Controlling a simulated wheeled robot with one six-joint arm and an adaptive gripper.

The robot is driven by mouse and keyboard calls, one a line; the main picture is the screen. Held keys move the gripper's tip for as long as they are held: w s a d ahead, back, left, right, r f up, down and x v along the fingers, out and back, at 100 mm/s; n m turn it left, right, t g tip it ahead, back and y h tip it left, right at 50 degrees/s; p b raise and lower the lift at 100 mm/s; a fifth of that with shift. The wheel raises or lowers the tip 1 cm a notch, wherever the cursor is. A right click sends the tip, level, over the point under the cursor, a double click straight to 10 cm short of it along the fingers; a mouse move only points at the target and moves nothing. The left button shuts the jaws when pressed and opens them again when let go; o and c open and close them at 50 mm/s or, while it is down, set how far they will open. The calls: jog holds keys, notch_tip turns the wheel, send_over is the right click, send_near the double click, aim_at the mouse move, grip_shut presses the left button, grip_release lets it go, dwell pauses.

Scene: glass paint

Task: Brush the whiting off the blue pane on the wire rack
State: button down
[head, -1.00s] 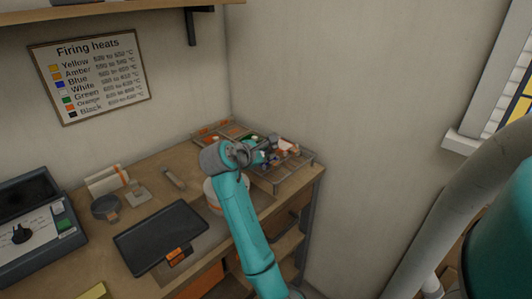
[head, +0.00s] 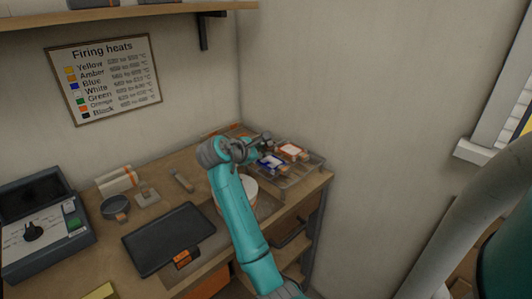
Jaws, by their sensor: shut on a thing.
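The blue pane (head: 267,164) lies on the wire rack (head: 312,170) at the back right of the bench. It has a blue border and a pale, whitish middle. How much of that is whiting is too small to tell. My gripper (head: 268,146) is above the rack's left part, just behind the blue pane in the picture. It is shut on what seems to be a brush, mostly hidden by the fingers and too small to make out. I cannot tell whether it touches the pane.
An orange-edged pane (head: 291,150) lies on the rack to the right of the blue one. A white round dish (head: 249,186) is partly behind my arm. A dark tray (head: 170,240), a round grey dish (head: 115,207) and a control box (head: 42,225) stand left. The wall is close behind the rack.

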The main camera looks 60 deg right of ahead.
jog(key=shift+s+a, duration=0.2)
jog(key=shift+s, duration=0.55)
jog(key=shift+s+a, duration=0.15)
jog(key=shift+s, duration=0.55)
jog(key=shift+s+a, duration=0.2)
jog(key=shift+s, duration=0.6)
jog(key=shift+s+a, duration=0.15)
jog(key=shift+s, duration=0.65)
jog(key=shift+w+d+r, duration=0.2)
jog(key=shift+w+d, duration=0.5)
jog(key=shift+w, duration=0.25)
jog(key=shift+w+d+r, duration=0.15)
jog(key=shift+w+d, duration=0.55)
jog(key=shift+w, duration=0.2)
jog(key=shift+w+d+r, duration=0.2)
jog(key=shift+w+d, duration=0.5)
jog(key=shift+w, duration=0.25)
jog(key=shift+f, duration=0.55)
jog(key=shift+s, duration=0.1)
